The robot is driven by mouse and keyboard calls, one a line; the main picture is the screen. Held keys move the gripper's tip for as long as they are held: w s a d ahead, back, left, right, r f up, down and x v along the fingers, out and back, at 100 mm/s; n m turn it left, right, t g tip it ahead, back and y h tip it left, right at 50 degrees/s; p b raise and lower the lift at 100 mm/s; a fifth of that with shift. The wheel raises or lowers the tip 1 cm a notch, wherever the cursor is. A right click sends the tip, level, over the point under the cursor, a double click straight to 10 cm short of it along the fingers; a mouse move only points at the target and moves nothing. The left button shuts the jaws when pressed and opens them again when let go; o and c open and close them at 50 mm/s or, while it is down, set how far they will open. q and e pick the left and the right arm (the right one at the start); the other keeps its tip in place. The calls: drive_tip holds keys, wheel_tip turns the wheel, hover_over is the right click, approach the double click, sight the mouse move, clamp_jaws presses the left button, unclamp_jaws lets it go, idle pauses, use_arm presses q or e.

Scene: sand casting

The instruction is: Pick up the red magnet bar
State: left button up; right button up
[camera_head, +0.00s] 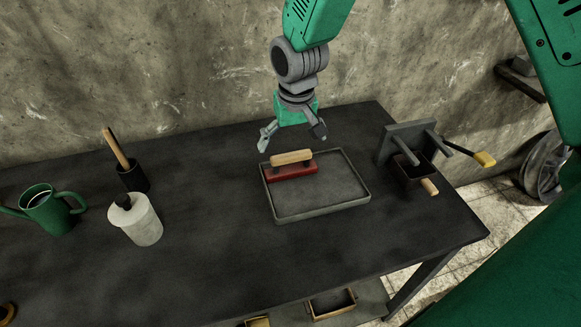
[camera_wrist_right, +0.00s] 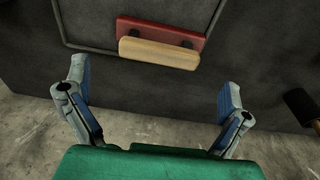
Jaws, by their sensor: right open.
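The red magnet bar (camera_head: 291,172) has a light wooden handle (camera_head: 291,157) on top. It lies at the back left of a shallow grey tray (camera_head: 322,213) on the dark table. In the right wrist view, the red bar (camera_wrist_right: 160,32) and its wooden handle (camera_wrist_right: 158,53) show near the top, ahead of the fingers. My right gripper (camera_head: 293,132) is open and empty, just behind and above the bar, pointing down. Its two spread fingers also show in the right wrist view (camera_wrist_right: 155,92), apart from the handle. My left gripper is not in view.
A metal stand with prongs and a dark box (camera_head: 411,172) is right of the tray. The table between is clear. A wall rises behind.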

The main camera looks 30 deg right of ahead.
sight(291, 154)
drive_tip(key=f, duration=0.4)
drive_tip(key=w+f, duration=0.1)
drive_tip(key=f, duration=0.1)
drive_tip(key=shift+d+b, duration=0.1)
drive_tip(key=shift+b, duration=0.2)
drive_tip(key=shift+s+r, duration=0.1)
drive_tip(key=shift+r, duration=0.05)
drive_tip(key=c, duration=1.4)
